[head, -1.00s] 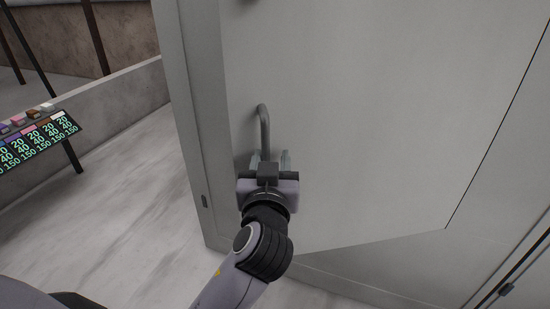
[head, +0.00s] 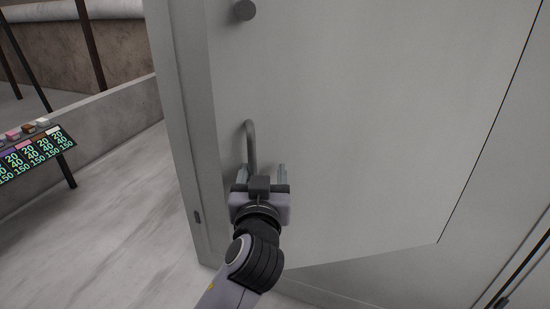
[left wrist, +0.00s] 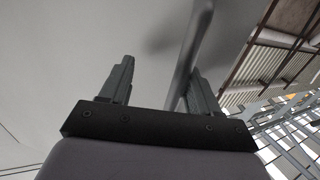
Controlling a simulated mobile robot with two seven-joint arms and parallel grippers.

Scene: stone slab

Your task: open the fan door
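The fan door (head: 360,120) is a large pale grey panel filling most of the head view, and it looks closed against its frame. A grey curved bar handle (head: 250,140) stands out near its left edge. My left gripper (head: 263,172) is open just below the handle's upper bend, fingers toward the door. In the left wrist view, the handle (left wrist: 190,48) passes close beside the right finger of the open gripper (left wrist: 160,80); contact cannot be told. The right gripper is not in view.
A round grey knob (head: 244,10) sits on the door above the handle. A low concrete wall (head: 110,108) and a dark panel with coloured numbers (head: 35,155) stand at left. The pale floor (head: 110,225) between them and the door is clear.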

